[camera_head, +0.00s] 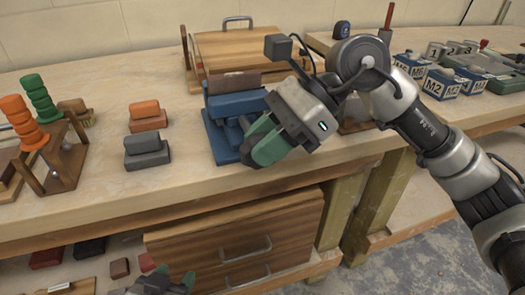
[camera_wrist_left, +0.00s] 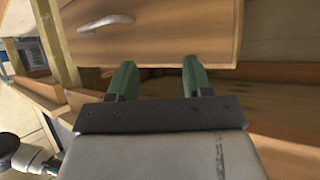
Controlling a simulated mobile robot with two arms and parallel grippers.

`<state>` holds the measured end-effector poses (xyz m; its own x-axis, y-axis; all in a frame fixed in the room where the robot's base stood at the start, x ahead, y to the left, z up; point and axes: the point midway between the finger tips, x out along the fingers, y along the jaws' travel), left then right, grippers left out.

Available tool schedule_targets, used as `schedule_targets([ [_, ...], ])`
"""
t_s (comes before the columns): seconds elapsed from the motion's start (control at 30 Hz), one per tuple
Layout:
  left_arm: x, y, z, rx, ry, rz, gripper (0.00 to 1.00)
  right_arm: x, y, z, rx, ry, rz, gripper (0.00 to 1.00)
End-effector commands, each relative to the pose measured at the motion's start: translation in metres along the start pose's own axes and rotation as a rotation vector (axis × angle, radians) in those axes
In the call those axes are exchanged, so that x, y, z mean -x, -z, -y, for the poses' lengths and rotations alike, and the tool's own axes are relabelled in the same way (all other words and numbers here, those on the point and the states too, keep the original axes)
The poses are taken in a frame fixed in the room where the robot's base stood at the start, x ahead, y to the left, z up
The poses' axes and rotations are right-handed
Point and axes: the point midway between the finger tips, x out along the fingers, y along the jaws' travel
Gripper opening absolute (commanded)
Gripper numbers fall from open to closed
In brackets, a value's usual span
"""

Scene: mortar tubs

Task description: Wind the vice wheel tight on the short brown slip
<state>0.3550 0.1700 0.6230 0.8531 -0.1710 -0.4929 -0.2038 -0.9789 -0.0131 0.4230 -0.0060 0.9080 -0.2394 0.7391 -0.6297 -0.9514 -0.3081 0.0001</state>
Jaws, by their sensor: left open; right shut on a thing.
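The blue vice (camera_head: 222,142) stands at the bench's front edge in the head view. A brown slip (camera_head: 233,82) stands upright in its jaws, its lower part hidden; I cannot tell how tightly it is held. My right gripper (camera_head: 266,148) is at the vice's front right, its green fingers shut on the vice wheel, which they and the hand hide. My left gripper (camera_head: 167,278) is low in front of the bench, at the bottom edge of the head view. In the left wrist view its green fingers (camera_wrist_left: 160,80) are apart and empty, near a wooden drawer front (camera_wrist_left: 150,35).
Orange (camera_head: 147,116) and grey (camera_head: 147,150) blocks sit left of the vice. A rack with orange and green handles (camera_head: 22,122) stands further left. A wooden board (camera_head: 235,48) lies behind. Drawers (camera_head: 235,245) hang below the bench. Labelled blocks (camera_head: 443,82) stand at the right.

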Motion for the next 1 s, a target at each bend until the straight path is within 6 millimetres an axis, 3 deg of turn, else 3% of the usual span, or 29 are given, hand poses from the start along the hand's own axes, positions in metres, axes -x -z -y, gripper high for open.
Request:
schedule_targets([
  [0.2,-0.005,0.032,-0.005,0.000,-0.014,-0.240,0.50,-0.001,0.003,-0.001,-0.001,-0.005,0.071,0.02],
  [0.4,-0.003,0.049,-0.008,0.001,-0.022,-0.363,0.50,-0.001,0.003,-0.001,-0.002,-0.005,0.108,0.02],
  [0.97,-0.001,0.056,-0.009,0.001,-0.024,-0.413,0.50,-0.001,0.003,-0.002,-0.001,-0.008,0.120,0.02],
  [1.0,-0.001,0.056,-0.009,0.001,-0.024,-0.413,0.50,-0.001,0.003,-0.002,-0.001,-0.008,0.121,0.32],
])
